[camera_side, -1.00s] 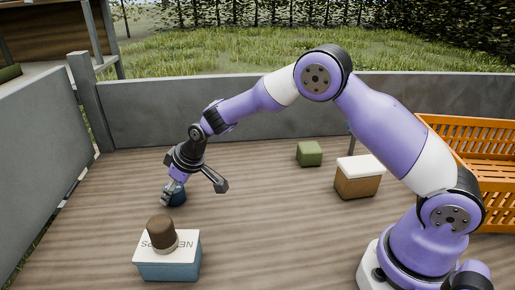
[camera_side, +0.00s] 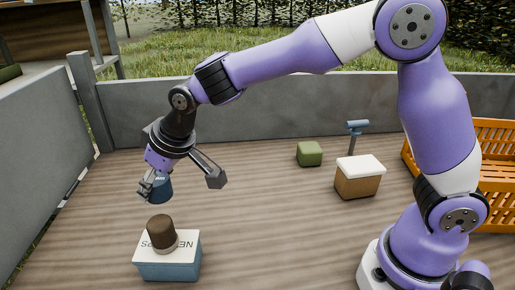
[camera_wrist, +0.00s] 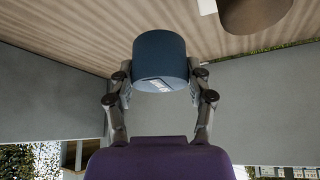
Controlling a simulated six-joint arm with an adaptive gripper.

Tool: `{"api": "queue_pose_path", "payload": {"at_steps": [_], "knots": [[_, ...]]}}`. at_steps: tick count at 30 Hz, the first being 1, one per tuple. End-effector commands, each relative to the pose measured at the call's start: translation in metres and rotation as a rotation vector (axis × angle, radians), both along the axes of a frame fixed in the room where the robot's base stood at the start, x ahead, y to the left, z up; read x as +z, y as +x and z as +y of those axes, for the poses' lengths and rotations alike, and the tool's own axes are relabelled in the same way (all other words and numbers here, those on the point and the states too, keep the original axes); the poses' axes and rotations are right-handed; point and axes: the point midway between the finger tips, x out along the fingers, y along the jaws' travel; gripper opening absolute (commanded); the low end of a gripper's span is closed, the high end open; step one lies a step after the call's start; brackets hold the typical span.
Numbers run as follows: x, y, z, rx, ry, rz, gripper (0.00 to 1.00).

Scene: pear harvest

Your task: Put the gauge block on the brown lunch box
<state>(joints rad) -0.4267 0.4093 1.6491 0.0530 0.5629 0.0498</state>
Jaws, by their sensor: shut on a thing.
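A dark blue cylindrical block (camera_side: 164,189) with a small white label is the held piece, which I take to be the gauge block. My gripper (camera_side: 154,186) is shut on it and holds it above the deck at left, behind the blue box. In the wrist view the block (camera_wrist: 160,54) sits between both fingers (camera_wrist: 160,92). The brown lunch box (camera_side: 357,184) with a white lid stands on the deck right of centre, far from my gripper. Its lid looks bare.
A light blue box (camera_side: 168,266) with a white lettered lid stands at front left, a dark brown cylinder (camera_side: 161,231) on it. A green block (camera_side: 309,154) and a blue-topped post (camera_side: 357,128) are behind the lunch box. An orange crate (camera_side: 490,130) stands right. The middle deck is clear.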

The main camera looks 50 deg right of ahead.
Motion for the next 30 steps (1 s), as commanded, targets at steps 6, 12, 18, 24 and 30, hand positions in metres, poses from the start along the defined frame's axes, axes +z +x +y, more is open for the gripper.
{"api": "queue_pose_path", "payload": {"at_steps": [6, 12, 18, 24, 30], "knots": [[0.012, -0.001, -0.086, -0.346, 0.0, -0.002, 0.17], [0.027, -0.034, -0.2, -0.852, 0.001, -0.006, 0.17], [0.043, -0.109, -0.298, -1.426, 0.001, -0.006, 0.17], [0.054, -0.193, -0.351, -1.925, 0.0, -0.006, 0.17], [0.058, -0.241, -0.365, -2.193, -0.003, -0.004, 0.17]]}}
